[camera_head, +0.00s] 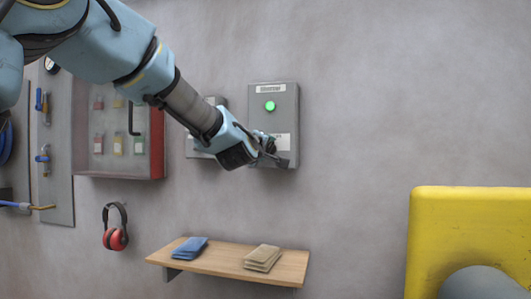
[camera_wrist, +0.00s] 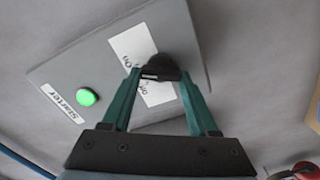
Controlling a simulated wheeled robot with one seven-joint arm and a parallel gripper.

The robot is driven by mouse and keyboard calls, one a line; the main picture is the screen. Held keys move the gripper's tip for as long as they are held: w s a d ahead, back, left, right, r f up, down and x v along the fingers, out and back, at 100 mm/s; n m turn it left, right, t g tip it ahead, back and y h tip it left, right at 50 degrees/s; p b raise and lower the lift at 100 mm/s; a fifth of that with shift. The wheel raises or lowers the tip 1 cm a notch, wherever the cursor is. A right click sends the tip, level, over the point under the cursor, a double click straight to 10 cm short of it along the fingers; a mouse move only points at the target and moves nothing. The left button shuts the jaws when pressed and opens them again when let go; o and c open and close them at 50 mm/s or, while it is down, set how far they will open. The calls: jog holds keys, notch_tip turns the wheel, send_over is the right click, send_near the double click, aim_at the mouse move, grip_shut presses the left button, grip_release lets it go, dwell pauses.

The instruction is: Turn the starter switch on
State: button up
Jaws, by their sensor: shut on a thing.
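The starter box (camera_head: 289,112) is a grey box on the wall with a "Starter" label at its top. Its green lamp (camera_head: 270,106) is lit, and the lamp also shows bright in the wrist view (camera_wrist: 87,96). The black switch knob (camera_wrist: 160,66) sits by a white label (camera_wrist: 131,45) with "On" and "Off" marks. My gripper (camera_head: 268,146) reaches the lower part of the box. In the wrist view its teal fingers (camera_wrist: 160,75) are shut on the knob, one on each side. The head view hides most of the knob behind my gripper.
Another grey box (camera_head: 194,147) is partly hidden behind my arm. A red-edged cabinet (camera_head: 157,145) and red ear defenders (camera_head: 115,238) hang to the left. A wooden shelf (camera_head: 222,268) with folded cloths is below. A yellow machine (camera_head: 465,225) stands at right.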

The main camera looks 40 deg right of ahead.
jog(key=shift+m, duration=0.3)
jog(key=o, duration=1.4)
jog(key=b+v, duration=0.3)
jog(key=v, duration=0.7)
jog(key=shift+s+a+f, duration=0.1)
jog(key=shift+s+a, duration=0.1)
jog(key=shift+a, duration=0.15)
